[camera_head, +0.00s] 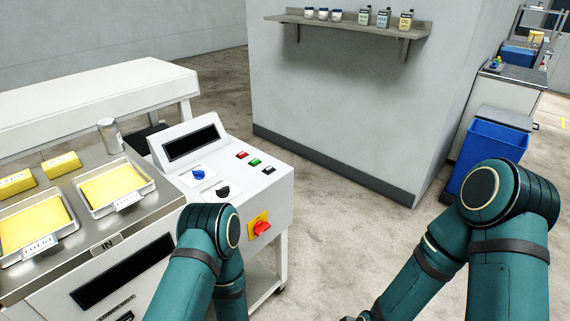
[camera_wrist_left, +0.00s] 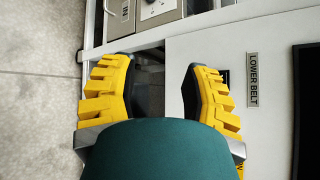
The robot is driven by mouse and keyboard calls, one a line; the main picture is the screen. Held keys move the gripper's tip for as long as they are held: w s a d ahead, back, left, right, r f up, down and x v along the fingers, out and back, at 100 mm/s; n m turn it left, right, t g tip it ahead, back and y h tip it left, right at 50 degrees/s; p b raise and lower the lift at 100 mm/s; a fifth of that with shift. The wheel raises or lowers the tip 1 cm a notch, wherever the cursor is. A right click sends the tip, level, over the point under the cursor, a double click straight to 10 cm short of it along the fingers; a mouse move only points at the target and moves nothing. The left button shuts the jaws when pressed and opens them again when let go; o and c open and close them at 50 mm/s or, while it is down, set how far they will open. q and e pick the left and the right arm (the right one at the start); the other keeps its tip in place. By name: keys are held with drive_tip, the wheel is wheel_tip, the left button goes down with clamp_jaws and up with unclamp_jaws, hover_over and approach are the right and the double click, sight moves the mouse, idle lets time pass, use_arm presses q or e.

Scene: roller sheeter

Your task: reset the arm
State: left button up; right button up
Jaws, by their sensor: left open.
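My left arm (camera_head: 205,260) is bent in front of the sheeter in the head view, its elbow beside the control panel. Its gripper is not visible there. In the left wrist view my left gripper (camera_wrist_left: 159,68) is open, its yellow toothed fingers wide apart with nothing between them. It is near the white machine front with the "LOWER BELT" label (camera_wrist_left: 252,80).
The sheeter's control box (camera_head: 225,170) has knobs, buttons and a red switch (camera_head: 262,228). Trays (camera_head: 118,186) with yellow slabs lie on its steel top. A blue bin (camera_head: 492,150) stands behind my right arm. A shelf (camera_head: 345,28) holds jars and bottles. Floor between the arms is clear.

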use_arm(q)
drive_tip(key=s+d+n+g+h, duration=0.2)
drive_tip(key=s+d+g+h, duration=0.15)
drive_tip(key=d+h, duration=0.4)
drive_tip(key=s+d+n+g+h, duration=0.2)
drive_tip(key=s+d+h, duration=0.2)
drive_tip(key=d+h, duration=0.3)
drive_tip(key=w+d+r+n+t+h, duration=0.1)
drive_tip(key=w+d+r+t, duration=0.1)
drive_tip(key=w+t, duration=0.2)
drive_tip(key=w+d+r+n+t+h, duration=0.1)
drive_tip(key=w+d+r+t, duration=0.1)
drive_tip(key=w+t, duration=0.3)
drive_tip(key=w, duration=0.4)
drive_tip(key=shift+w, duration=0.15)
drive_tip(key=shift+r+h, duration=0.1)
drive_tip(key=shift+h, duration=0.15)
